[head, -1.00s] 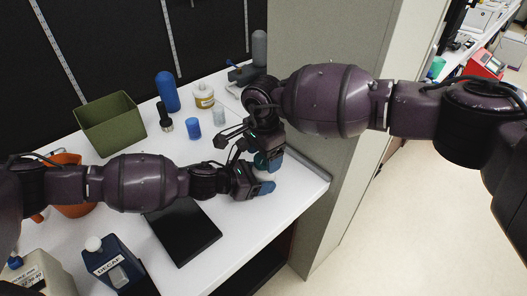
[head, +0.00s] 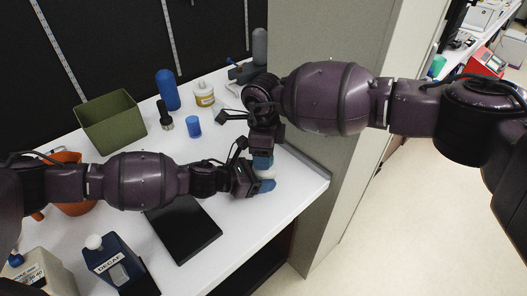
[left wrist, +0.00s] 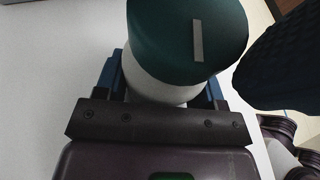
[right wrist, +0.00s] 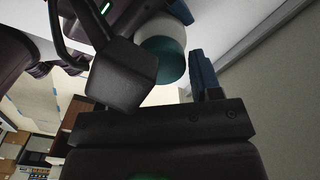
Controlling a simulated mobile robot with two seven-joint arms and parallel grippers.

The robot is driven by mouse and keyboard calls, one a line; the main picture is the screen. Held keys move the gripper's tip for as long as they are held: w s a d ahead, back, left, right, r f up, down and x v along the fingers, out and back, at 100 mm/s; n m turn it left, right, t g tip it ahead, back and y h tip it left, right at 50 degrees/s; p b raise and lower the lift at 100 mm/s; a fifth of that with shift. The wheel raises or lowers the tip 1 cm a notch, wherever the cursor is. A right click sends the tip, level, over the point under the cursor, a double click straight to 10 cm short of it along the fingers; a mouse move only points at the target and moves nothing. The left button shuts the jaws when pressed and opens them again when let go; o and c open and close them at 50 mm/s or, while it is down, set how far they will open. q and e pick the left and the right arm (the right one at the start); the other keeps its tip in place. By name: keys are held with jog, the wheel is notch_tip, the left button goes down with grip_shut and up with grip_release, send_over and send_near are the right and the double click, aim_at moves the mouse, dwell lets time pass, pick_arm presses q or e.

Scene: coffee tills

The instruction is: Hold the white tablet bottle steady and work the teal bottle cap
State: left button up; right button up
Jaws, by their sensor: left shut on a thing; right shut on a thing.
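The white tablet bottle (left wrist: 150,85) stands between the blue fingers of my left gripper (head: 262,184), which is shut on its body. In the head view a small white part of the bottle (head: 268,173) shows near the counter's right end. The teal cap (left wrist: 190,38), with a pale grey stripe, sits on top of the bottle. It also shows in the right wrist view (right wrist: 160,58), at the fingers. My right gripper (head: 263,160) comes from above and is shut on the cap. A dark finger of it stands beside the cap in the left wrist view. The head view hides the cap.
A blue cup (head: 193,127), a yellow-labelled jar (head: 204,94), a blue bottle (head: 167,90) and a green bin (head: 110,122) stand farther back. A black pad (head: 183,232) lies left of the grippers. A grey panel (head: 320,200) borders the counter's right end.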

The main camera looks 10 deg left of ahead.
jog(key=shift+m, duration=0.6)
jog(key=o, duration=0.7)
jog(key=shift+o, duration=0.2)
jog(key=shift+r, duration=0.95)
jog(key=n, duration=1)
